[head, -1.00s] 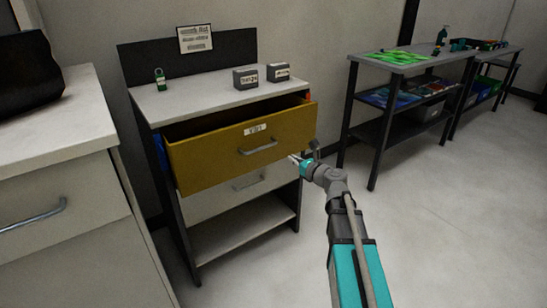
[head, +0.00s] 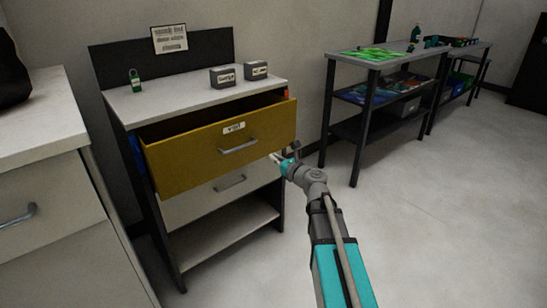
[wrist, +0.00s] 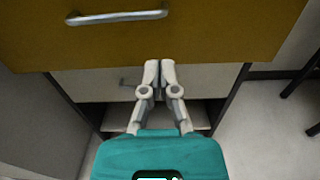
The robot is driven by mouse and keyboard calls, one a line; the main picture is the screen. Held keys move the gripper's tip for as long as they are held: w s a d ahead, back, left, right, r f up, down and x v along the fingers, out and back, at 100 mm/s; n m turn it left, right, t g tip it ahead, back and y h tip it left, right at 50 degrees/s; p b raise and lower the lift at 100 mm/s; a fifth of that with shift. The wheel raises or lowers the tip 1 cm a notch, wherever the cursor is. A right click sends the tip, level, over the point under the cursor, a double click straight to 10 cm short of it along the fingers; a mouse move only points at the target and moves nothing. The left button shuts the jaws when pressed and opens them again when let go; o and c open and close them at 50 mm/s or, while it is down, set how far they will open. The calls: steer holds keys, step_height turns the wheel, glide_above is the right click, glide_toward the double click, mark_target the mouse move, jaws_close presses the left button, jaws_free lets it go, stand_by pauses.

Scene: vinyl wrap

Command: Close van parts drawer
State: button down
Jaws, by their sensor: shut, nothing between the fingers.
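The yellow-brown drawer (head: 190,158) stands pulled out of the cabinet at its top, with a gap visible above its front. It has a white label and a grey bar handle (head: 238,146). In the wrist view the drawer front (wrist: 220,30) fills the top, its handle (wrist: 116,17) at upper left. My gripper (head: 276,159) is at the drawer's lower right in the head view, right of the handle. In the wrist view my gripper (wrist: 160,66) has its fingertips together, empty, over the drawer's lower edge; I cannot tell whether they touch it.
A grey lower drawer (head: 225,186) is shut, above an open shelf (head: 220,232). Two dark boxes (head: 223,77) and a green item (head: 135,80) stand on the cabinet top. A pale counter (head: 40,105) is at left, a shelving table (head: 390,65) at right. The floor at right is clear.

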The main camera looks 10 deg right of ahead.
steer(key=x, duration=1.2)
steer(key=shift+w+a, duration=0.2)
steer(key=x, duration=0.9)
steer(key=shift+w+a, duration=0.15)
steer(key=shift+w, duration=0.2)
steer(key=v, duration=1.5)
steer(key=shift+w, duration=0.1)
